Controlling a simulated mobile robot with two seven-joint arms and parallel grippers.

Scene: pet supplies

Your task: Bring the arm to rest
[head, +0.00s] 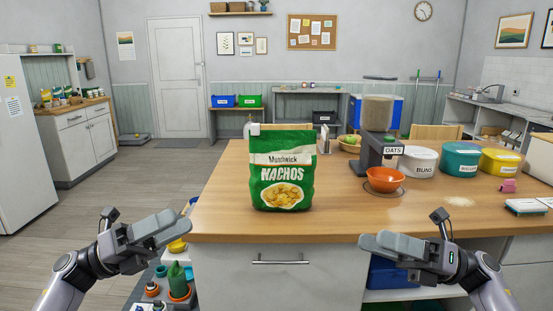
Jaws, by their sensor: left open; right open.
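My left gripper (181,228) is at the lower left, in front of the counter's left corner. It is open and empty. My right gripper (364,241) is at the lower right, in front of the counter's front edge, also open and empty. Neither gripper touches anything that I can see. Both arms come in from the bottom corners of the head view.
The wooden counter (340,215) holds a green nachos bag (281,170), an oats dispenser (377,120) above an orange bowl (385,180), and several labelled tubs such as the white one (418,162). The floor at left (95,205) is mostly free.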

